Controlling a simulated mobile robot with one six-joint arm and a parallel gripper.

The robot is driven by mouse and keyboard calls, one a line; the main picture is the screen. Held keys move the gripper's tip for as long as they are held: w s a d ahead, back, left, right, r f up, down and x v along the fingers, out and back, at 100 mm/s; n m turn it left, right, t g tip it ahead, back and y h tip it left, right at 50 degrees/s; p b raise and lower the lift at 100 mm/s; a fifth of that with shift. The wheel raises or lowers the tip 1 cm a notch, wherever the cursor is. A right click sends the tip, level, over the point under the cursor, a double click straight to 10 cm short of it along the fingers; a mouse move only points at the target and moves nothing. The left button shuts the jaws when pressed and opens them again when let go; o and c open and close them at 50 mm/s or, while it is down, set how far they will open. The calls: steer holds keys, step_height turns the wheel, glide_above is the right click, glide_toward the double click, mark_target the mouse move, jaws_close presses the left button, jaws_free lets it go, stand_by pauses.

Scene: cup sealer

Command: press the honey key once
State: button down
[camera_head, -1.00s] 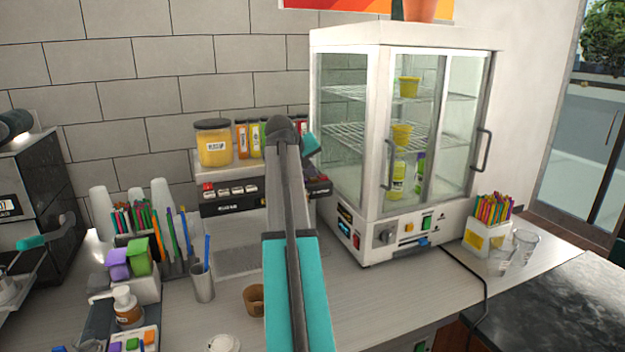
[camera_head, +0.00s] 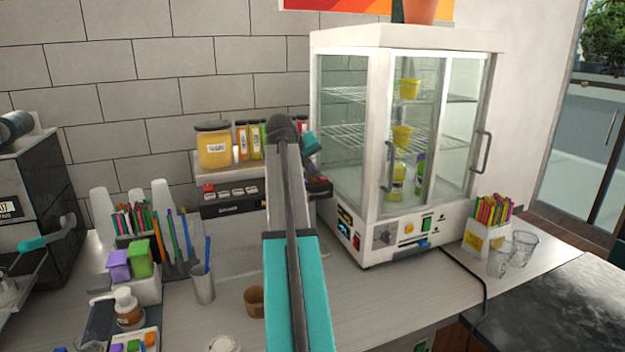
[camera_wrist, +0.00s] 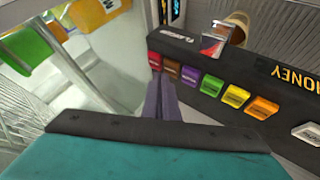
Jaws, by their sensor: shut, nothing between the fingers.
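The dark dispenser panel (camera_head: 232,206) stands by the back wall, partly behind my arm. In the wrist view it shows upside down, with red (camera_wrist: 155,61), brown (camera_wrist: 172,69), purple (camera_wrist: 190,77), green-yellow (camera_wrist: 211,86), yellow (camera_wrist: 236,96), orange (camera_wrist: 262,108) and white (camera_wrist: 306,133) keys. Yellow "HONEY" lettering (camera_wrist: 292,76) is on its front. I cannot tell from the key labels which one is honey. My gripper (camera_wrist: 163,84) is shut and empty, its tips beside the brown and purple keys. I cannot tell whether they touch. My arm hides the fingertips in the head view.
A glass-doored warming cabinet (camera_head: 350,130) stands close to the right of the panel. A honey-coloured jar (camera_head: 214,150) and bottles stand above the panel. A brown cup (camera_head: 253,301), a grey cup with straws (camera_head: 203,288) and a pen holder are on the counter in front.

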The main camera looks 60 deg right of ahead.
mark_target(311, 180)
steer(key=shift+r, duration=0.35)
steer(key=shift+r+p, duration=1.4)
steer(key=shift+r, duration=1)
steer(key=shift+w, duration=0.1)
